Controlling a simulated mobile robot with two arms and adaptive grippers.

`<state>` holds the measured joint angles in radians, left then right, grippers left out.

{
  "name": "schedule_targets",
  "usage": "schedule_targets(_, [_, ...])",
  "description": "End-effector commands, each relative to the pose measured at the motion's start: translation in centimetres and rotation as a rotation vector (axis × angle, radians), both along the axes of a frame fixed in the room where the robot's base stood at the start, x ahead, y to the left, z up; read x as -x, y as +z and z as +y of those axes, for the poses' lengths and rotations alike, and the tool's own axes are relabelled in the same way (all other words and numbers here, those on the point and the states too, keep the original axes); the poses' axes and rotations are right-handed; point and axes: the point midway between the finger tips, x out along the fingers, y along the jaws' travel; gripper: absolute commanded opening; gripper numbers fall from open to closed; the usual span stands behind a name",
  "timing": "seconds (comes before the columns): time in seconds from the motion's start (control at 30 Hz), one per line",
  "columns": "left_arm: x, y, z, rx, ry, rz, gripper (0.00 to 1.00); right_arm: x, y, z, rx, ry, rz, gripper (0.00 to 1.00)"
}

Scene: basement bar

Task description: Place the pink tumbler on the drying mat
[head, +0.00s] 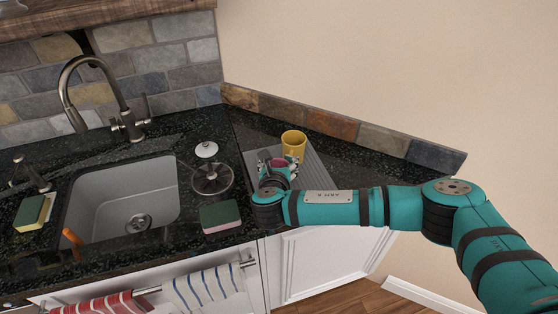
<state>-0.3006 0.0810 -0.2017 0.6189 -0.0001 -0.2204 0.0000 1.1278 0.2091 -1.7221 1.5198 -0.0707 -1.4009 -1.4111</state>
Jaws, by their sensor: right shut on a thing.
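The pink tumbler (280,163) is between the fingers of my right gripper (277,166) and is largely hidden by them. The right gripper is shut on it, over the grey ridged drying mat (316,174) on the counter right of the sink. I cannot tell whether the tumbler touches the mat. A yellow cup (294,143) stands upright at the mat's back, just behind the gripper. My left gripper is not in view.
Left of the mat are a pot lid (212,179) and a green sponge (220,216) near the counter's front edge. The sink (115,197) and tall faucet (90,95) are farther left. A low stone backsplash (335,126) borders the counter behind the mat.

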Motion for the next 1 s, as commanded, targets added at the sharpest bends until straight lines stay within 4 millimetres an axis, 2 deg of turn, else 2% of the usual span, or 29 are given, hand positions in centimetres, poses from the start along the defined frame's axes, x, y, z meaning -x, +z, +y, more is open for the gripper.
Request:
schedule_targets(0.2, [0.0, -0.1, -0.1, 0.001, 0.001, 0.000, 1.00, 0.0, -0.1, 0.0, -0.001, 0.000, -0.001, 0.03])
schedule_targets(0.23, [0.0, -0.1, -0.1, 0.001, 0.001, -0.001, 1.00, 0.0, -0.2, 0.0, 0.000, -0.001, 0.000, 0.44])
schedule_targets(0.57, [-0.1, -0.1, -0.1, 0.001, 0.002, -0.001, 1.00, 0.0, -0.1, 0.0, 0.000, -0.001, 0.000, 0.87])
schedule_targets(0.9, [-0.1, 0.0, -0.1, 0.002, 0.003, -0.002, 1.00, 0.0, 0.2, 0.0, 0.000, 0.000, -0.001, 0.88])
schedule_targets(1.0, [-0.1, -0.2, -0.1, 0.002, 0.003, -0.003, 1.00, 1.0, 0.4, 0.2, -0.001, 0.002, 0.000, 0.88])
